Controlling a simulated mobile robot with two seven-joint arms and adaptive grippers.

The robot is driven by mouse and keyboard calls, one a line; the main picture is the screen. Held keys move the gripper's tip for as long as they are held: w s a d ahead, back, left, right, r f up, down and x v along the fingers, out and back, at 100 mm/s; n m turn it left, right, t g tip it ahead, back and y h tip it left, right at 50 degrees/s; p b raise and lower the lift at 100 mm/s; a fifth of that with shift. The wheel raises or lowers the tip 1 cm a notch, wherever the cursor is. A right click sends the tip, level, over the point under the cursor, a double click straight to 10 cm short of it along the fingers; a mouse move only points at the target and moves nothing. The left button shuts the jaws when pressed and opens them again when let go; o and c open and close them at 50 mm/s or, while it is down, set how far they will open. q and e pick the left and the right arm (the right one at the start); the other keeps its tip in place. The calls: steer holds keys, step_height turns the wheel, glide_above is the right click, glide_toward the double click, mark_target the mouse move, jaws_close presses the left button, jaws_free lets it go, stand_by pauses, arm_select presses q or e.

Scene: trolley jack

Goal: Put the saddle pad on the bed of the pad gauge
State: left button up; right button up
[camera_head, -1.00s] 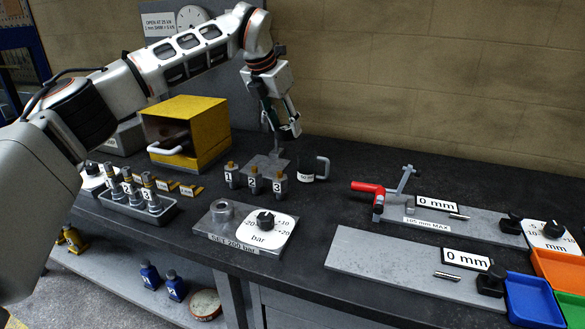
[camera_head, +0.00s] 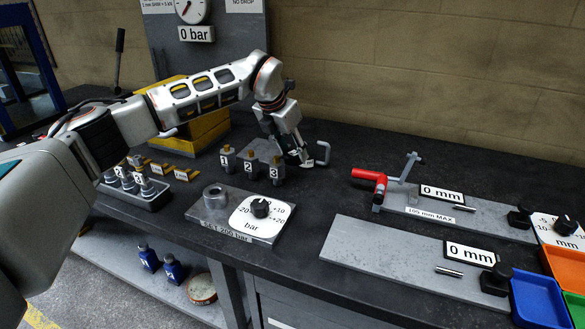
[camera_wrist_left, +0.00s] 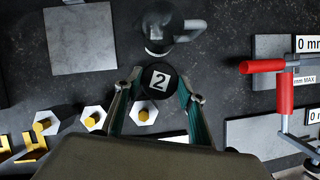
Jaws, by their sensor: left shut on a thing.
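My left gripper (camera_head: 300,160) is low over the bench, beside the dark mug. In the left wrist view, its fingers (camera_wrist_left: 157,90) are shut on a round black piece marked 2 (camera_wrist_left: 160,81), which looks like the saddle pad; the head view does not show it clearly. Two flat grey plates with "0 mm" displays lie on the right. The front plate (camera_head: 390,258) has a bare bed, and the rear plate (camera_head: 440,217), labelled "105 mm MAX", carries a red-handled part. I cannot tell which is the pad gauge. My right gripper is out of view.
A dark mug with a handle (camera_head: 323,153) stands just behind the gripper. Several numbered pieces (camera_head: 250,166) stand at its left, before a grey block. A bar gauge (camera_head: 238,218) lies at the front. A red handle (camera_head: 368,176) sticks out left of the rear plate.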

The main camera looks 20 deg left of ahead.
mark_target(293, 178)
arm_select(q)
steer(key=shift+f, duration=2.85)
steer(key=shift+f, duration=0.15)
steer(key=o, duration=1.1)
steer(key=shift+o, duration=0.2)
